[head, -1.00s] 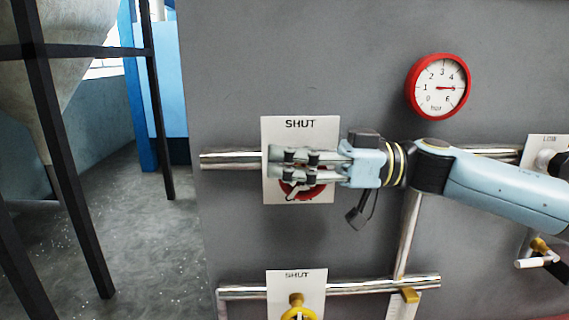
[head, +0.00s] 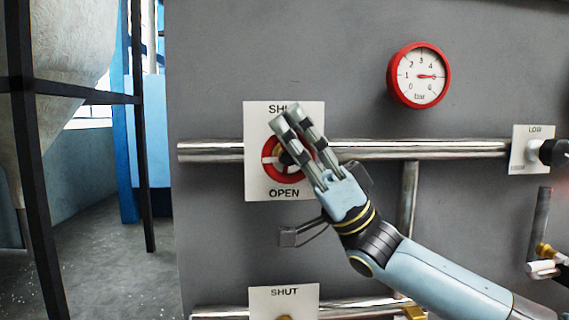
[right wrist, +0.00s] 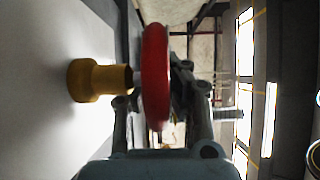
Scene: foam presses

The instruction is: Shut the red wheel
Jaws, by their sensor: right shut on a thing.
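The red wheel (head: 271,174) is mounted on a white plate (head: 254,118) marked SHUT at the top and OPEN at the bottom. My right gripper (head: 288,120) reaches up across the wheel from the lower right, its fingers covering the wheel's right part and some of the word SHUT. In the right wrist view the red wheel (right wrist: 155,75) stands edge-on between the two fingers, which are shut on it. Its yellow stem (right wrist: 95,80) runs to the white plate at left. My left gripper is not in view.
A steel pipe (head: 420,149) runs behind the plate. A red-rimmed gauge (head: 418,75) reads about 5. A second SHUT plate (head: 260,300) sits below, and a LOW plate (head: 522,150) with a black knob is at right. Dark frame posts (head: 141,180) stand at left.

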